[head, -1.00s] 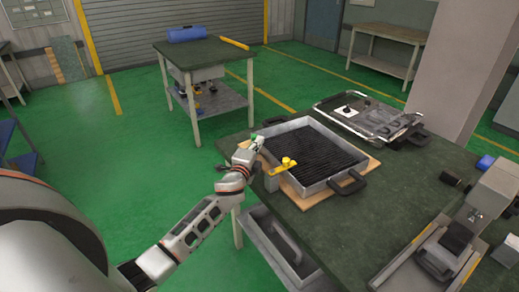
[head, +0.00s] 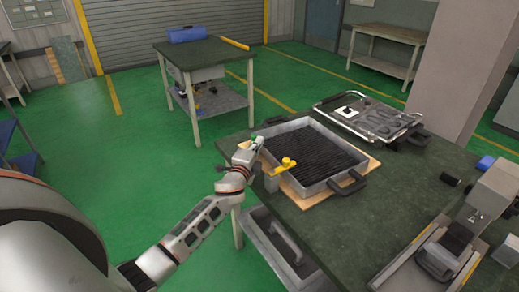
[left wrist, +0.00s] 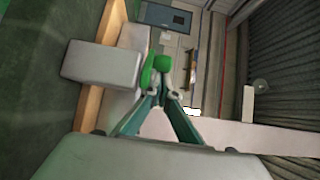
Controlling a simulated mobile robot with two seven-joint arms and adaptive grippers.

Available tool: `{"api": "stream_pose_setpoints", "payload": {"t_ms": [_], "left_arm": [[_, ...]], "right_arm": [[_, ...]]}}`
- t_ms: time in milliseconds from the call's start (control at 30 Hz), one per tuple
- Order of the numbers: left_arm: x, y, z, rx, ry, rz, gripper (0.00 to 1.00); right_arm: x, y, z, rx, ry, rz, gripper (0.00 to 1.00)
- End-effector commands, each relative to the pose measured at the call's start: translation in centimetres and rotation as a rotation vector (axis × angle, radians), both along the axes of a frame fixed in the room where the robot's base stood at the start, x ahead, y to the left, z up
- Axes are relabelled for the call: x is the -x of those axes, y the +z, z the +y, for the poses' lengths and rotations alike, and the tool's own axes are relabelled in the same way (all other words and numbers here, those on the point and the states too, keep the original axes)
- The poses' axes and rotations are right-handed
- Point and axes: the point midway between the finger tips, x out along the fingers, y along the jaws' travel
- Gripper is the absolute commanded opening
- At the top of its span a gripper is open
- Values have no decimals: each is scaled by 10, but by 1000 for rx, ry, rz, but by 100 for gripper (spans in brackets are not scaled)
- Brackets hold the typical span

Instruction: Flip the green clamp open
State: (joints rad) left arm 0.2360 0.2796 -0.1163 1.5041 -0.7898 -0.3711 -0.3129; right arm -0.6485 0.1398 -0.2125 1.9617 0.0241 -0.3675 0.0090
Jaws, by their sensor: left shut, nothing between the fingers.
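The green clamp (left wrist: 149,70) shows in the left wrist view, just beyond my fingertips. In the head view only a small bit of green (head: 259,140) shows at the pan's near left corner, mostly hidden by my gripper. My left gripper (head: 254,147) is shut and empty, at that corner. In the left wrist view its fingers (left wrist: 169,94) meet beside and just below the green clamp; I cannot tell whether they touch it. The square grey pan (head: 330,182) with a dark ribbed inside sits on a wooden board. My right gripper is not in view.
A yellow clamp (head: 284,164) sits on the pan's near side. The green-topped table (head: 345,228) also carries a metal lid-like tray (head: 370,117) behind and a grey device (head: 440,255) at right. A black cylinder (head: 452,180) lies between them.

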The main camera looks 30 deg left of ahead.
Motion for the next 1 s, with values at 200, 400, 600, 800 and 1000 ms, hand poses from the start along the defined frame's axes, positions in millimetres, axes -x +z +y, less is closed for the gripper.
{"api": "stream_pose_setpoints", "payload": {"t_ms": [200,400,600,800,1000], "left_arm": [[5,-1,-1,-1,0,1,0],[35,-2,-7,0,-1,2,0],[74,-1,-15,1,0,2,0],[104,-1,-22,2,0,1,0],[117,0,-24,0,0,0,0]], "right_arm": [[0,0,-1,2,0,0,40],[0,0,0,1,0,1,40],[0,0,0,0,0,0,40],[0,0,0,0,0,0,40],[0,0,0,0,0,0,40]]}}
